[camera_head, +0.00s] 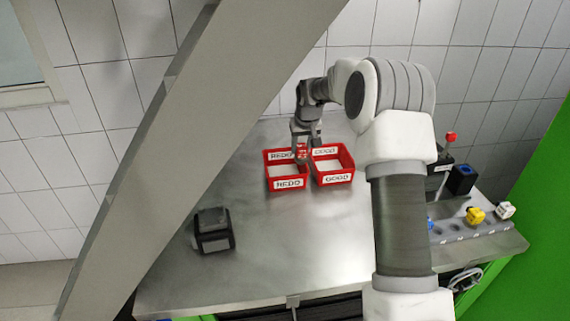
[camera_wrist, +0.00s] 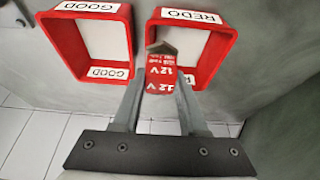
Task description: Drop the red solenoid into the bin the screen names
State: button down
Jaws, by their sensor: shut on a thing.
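The red solenoid (camera_wrist: 161,80), marked "12 V", is between the fingers of my gripper (camera_wrist: 160,95) in the wrist view. My gripper is shut on it. In the wrist view it overlaps the near left part of the red REDO bin (camera_wrist: 228,62); its height above the rim is hard to tell. The red GOOD bin (camera_wrist: 61,62) is to the left there. In the head view my gripper (camera_head: 302,152) is at the back between the REDO bin (camera_head: 268,174) and the GOOD bin (camera_head: 353,163). No readable screen shows.
A dark boxy device (camera_head: 213,230) stands at the table's left; no text on it is readable. At the right are a rack (camera_head: 470,235) with blue, yellow and white parts, a dark blue-topped box (camera_head: 461,180) and a red button (camera_head: 450,138). The front middle table (camera_head: 290,245) is clear.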

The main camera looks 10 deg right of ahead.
jog(key=shift+w+a+f+p, duration=0.15)
jog(key=shift+w+a+f, duration=0.15)
jog(key=shift+a+f, duration=0.65)
jog(key=shift+w+a+f+p, duration=0.1)
jog(key=shift+w+a+f, duration=0.3)
jog(key=shift+f, duration=0.9)
jog(key=shift+w+a+f+p, duration=0.2)
jog(key=shift+a+f, duration=0.6)
jog(key=shift+f, duration=0.35)
jog(key=shift+f+b, duration=0.65)
jog(key=shift+c, duration=2.2)
grip_release()
jog(key=shift+r, duration=0.1)
jog(key=shift+r+p, duration=0.65)
jog(key=shift+p, duration=0.05)
jog(key=v, duration=1.2)
jog(key=shift+b, duration=0.45)
jog(key=shift+s+f, duration=0.15)
